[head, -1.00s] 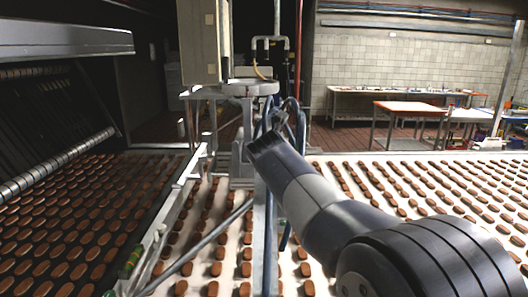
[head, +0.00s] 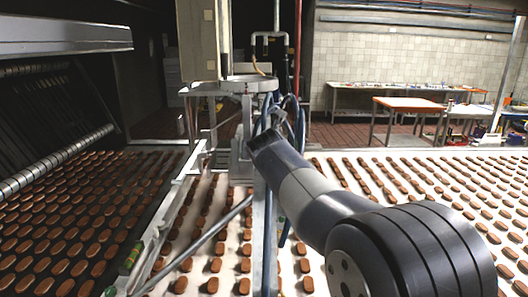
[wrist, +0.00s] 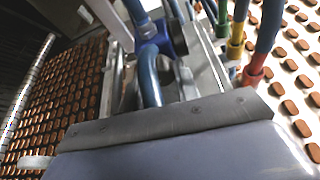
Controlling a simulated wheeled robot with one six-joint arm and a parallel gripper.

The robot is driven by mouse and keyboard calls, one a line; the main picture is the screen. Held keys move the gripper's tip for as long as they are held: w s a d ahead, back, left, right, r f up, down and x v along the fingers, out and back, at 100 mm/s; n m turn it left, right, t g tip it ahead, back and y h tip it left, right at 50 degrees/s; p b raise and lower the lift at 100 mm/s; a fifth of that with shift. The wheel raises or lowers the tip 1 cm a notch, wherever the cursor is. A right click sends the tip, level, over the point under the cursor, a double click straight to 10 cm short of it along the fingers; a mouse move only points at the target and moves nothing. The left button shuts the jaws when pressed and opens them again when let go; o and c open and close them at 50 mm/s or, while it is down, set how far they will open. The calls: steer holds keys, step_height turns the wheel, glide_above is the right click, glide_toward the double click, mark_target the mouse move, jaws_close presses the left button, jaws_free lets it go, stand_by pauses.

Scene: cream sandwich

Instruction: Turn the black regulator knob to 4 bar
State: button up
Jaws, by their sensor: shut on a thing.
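My gripper (head: 276,116) is at the far end of my arm, among the blue hoses by the metal frame. In the wrist view, a broad grey-blue body with a dark grey front plate fills the bottom. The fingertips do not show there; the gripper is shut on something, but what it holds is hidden. The black regulator knob cannot be made out in either view, and no gauge reading is legible. A blue fitting (wrist: 156,40) with a curved blue hose (wrist: 150,78) sits just beyond the front plate.
Hoses with a yellow collar (wrist: 235,46) and a red collar (wrist: 252,74) run close on the right. A grey cabinet (head: 198,40) stands above the frame. Conveyor belts (head: 330,240) with rows of brown biscuits lie on both sides. Worktables (head: 408,103) stand at the back right.

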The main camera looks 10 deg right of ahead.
steer(key=shift+c, duration=0.6)
steer(key=shift+d+r+m+y+p, duration=0.1)
steer(key=shift+r+m+y+p, duration=0.2)
steer(key=shift+p, duration=0.45)
steer(key=shift+f+m+y, duration=0.3)
steer(key=shift+m, duration=0.4)
steer(key=shift+m+t+y, duration=0.3)
steer(key=shift+m+y, duration=0.2)
steer(key=shift+m, duration=0.1)
steer(key=o, duration=1)
steer(key=shift+c, duration=0.2)
steer(key=shift+s, duration=0.1)
